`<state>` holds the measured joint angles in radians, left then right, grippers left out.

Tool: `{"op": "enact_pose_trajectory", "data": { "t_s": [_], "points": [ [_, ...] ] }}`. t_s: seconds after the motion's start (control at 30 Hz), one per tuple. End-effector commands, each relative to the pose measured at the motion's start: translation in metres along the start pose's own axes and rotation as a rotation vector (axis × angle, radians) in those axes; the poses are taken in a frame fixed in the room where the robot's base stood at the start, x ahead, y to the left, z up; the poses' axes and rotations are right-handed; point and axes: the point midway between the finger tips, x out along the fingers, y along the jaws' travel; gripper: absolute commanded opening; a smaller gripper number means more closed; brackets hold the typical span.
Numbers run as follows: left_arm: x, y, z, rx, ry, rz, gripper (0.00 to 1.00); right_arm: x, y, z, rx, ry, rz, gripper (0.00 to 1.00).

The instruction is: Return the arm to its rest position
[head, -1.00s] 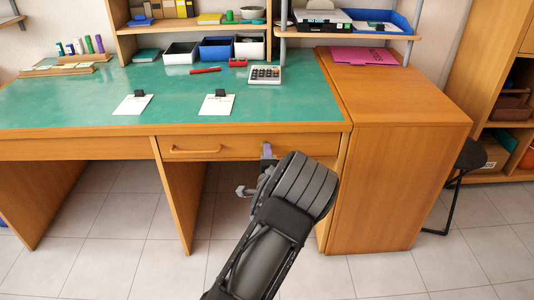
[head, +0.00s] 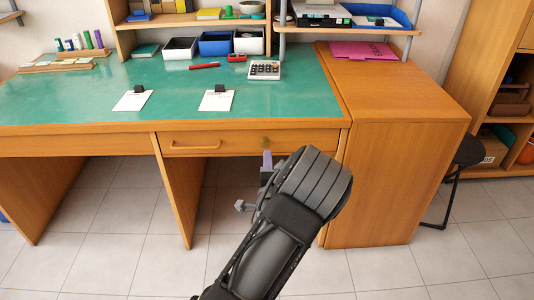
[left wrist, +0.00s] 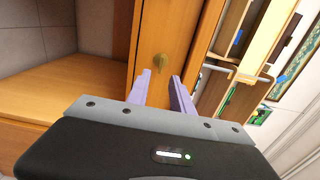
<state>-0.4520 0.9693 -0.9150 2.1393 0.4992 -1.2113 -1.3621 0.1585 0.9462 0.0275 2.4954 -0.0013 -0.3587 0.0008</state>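My left arm reaches in from the bottom of the head view. My left gripper (head: 266,168) is just below the desk's drawer front (head: 235,144). In the left wrist view its two pale purple fingers (left wrist: 161,88) stand apart with nothing between them, so it is open. A round brass knob (head: 265,141) on the drawer front is just beyond the fingertips, apart from them; it also shows in the left wrist view (left wrist: 159,63). The drawer looks shut. My right gripper is not in view.
The green desk top (head: 80,95) carries two clipped white notes, a calculator (head: 264,70) and bins (head: 216,44) at the back. A wooden cabinet (head: 378,190) stands right of my arm. A black stool (head: 466,155) is farther right. Bare tiled floor (head: 110,230) lies left.

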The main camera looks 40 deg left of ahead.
Motion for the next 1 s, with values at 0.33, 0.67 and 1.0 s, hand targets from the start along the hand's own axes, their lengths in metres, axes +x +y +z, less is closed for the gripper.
{"op": "enact_pose_trajectory", "data": {
  "t_s": [0.33, 0.67, 1.0],
  "points": [
    [-0.009, 0.0, 0.0, 0.0, 0.0, -0.001, 0.27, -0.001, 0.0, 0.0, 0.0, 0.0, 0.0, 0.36],
    [-0.008, 0.0, 0.0, -0.004, 0.0, -0.001, 0.27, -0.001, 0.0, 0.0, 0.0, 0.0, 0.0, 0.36],
    [-0.035, 0.074, -0.018, -0.389, -0.005, 0.278, 0.27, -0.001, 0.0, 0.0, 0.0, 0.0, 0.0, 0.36]
  ]
}}
